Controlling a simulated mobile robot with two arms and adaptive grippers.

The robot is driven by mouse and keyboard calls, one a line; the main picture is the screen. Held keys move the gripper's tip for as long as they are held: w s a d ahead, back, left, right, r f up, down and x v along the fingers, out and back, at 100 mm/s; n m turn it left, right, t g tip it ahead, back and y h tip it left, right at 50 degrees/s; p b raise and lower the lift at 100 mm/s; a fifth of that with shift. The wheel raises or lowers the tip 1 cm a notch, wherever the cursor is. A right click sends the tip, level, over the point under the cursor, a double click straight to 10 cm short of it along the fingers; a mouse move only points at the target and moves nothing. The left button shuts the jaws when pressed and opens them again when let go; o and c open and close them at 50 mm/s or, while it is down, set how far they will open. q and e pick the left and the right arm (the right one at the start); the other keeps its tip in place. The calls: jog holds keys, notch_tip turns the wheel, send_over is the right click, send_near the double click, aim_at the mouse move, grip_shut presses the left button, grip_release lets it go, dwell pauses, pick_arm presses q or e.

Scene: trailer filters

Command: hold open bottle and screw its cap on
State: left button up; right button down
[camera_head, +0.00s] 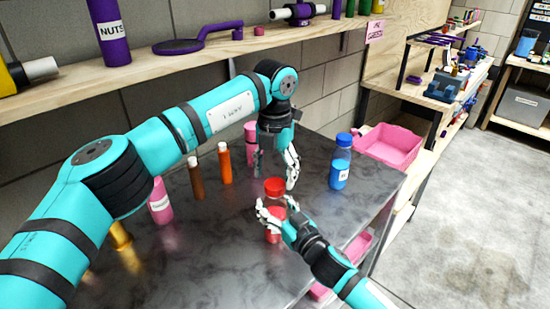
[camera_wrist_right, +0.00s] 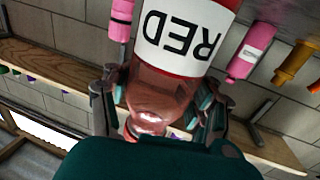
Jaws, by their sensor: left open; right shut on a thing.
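A bottle with red contents (camera_head: 272,233) stands upright on the dark table. It also shows inverted in the right wrist view, with its white "RED" label (camera_wrist_right: 185,38). A red cap (camera_head: 275,187) sits at the bottle's top; I cannot tell whether it is screwed tight. My right gripper (camera_head: 272,211) is shut around the clear upper part of the bottle, and its fingers flank it in the right wrist view (camera_wrist_right: 160,105). My left gripper (camera_head: 275,173) is open and points down, just above and behind the red cap. Its fingers look apart from the cap.
A blue bottle (camera_head: 340,170) stands to the right on the table. Pink (camera_head: 160,203), brown (camera_head: 196,180) and orange (camera_head: 225,165) tubes stand left, near my left arm. A pink bin (camera_head: 391,146) is beyond the table's right edge. A wooden shelf (camera_head: 200,62) runs above.

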aim_at(275, 184)
pick_arm(q)
jog(key=shift+f, duration=1.65)
jog(key=c, duration=1.3)
jog(key=o, duration=1.4)
notch_tip(275, 184, up, 12)
